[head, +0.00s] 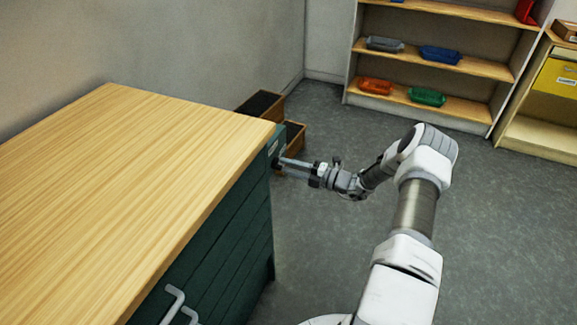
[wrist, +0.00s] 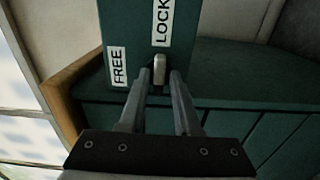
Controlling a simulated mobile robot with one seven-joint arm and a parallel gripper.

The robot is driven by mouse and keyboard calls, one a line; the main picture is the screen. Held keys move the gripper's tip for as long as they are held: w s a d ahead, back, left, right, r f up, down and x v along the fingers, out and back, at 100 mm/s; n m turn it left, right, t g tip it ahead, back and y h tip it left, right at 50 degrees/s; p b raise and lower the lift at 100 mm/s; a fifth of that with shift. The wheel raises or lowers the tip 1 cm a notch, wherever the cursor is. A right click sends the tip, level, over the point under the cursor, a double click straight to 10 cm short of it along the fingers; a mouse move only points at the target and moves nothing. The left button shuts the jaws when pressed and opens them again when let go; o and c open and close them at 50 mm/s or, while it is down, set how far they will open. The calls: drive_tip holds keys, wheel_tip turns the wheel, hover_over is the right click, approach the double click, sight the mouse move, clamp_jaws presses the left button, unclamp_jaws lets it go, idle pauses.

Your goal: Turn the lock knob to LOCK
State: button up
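The lock knob (wrist: 159,70) is a small pale bar on a dark green plate (wrist: 185,50) in the wrist view. Its long side runs up and down in the picture, with its upper end towards the LOCK label (wrist: 162,20). The FREE label (wrist: 118,67) is to its left. My gripper (wrist: 161,72) has one fingertip on each side of the knob, with narrow gaps seeming to show; contact is unclear. In the head view my gripper (head: 281,163) is at the end of the green cabinet (head: 225,235), and the knob is hidden.
The cabinet's wooden top (head: 120,190) is bare. Brown boxes (head: 262,104) stand on the floor behind it. A shelf (head: 470,65) with coloured trays is at the back right. Grey floor between is clear.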

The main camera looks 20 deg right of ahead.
drive_tip(key=shift+o, duration=0.8)
drive_tip(key=p+v, duration=0.1)
drive_tip(key=v, duration=1.6)
drive_tip(key=shift+p, duration=0.3)
drive_tip(key=shift+s+d+r, duration=0.15)
